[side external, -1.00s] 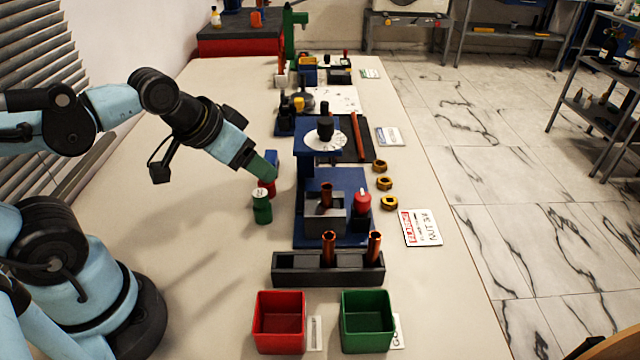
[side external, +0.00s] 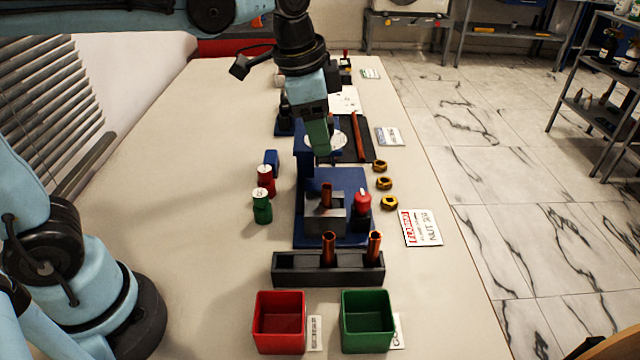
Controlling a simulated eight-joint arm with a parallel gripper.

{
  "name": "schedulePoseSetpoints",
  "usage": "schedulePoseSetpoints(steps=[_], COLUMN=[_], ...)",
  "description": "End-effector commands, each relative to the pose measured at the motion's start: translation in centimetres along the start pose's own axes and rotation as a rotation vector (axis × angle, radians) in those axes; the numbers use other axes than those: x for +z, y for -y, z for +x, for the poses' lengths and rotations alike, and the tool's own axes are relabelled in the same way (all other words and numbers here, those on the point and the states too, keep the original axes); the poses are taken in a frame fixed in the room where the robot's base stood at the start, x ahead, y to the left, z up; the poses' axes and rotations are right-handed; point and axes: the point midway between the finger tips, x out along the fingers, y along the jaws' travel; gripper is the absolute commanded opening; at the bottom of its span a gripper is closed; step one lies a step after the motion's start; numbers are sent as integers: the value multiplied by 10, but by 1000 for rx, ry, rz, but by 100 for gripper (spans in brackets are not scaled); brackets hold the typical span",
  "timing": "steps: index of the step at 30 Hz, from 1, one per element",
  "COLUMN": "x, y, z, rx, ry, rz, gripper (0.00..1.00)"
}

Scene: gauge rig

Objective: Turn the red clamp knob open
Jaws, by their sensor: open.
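The red clamp knob (side external: 362,198) stands at the right side of the blue gauge rig (side external: 318,238), on a dark mount. A grey clamp block (side external: 324,217) sits left of it with a copper tube (side external: 326,192) upright in it. My gripper (side external: 321,152) hangs above the back of the rig, in front of the white dial, and hides part of it. It is above, behind and left of the red knob, apart from it. The fingers are small here; I see nothing held between them.
A dark rack (side external: 290,268) with two copper tubes stands in front of the rig. Red (side external: 279,322) and green (side external: 368,322) bins are nearest. Brass nuts (side external: 384,183) lie to the right.

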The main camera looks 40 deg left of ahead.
Motion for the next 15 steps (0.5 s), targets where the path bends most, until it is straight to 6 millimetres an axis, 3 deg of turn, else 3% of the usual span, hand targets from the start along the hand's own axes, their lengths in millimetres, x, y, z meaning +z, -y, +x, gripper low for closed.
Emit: schedulePoseSetpoints(steps=[1,6,15], x=[-14,-48,-73], y=[0,-6,-14], z=[2,10,21], rx=[21,93,163], ry=[24,101,163], rz=[67,283,470], gripper=[59,59,59])
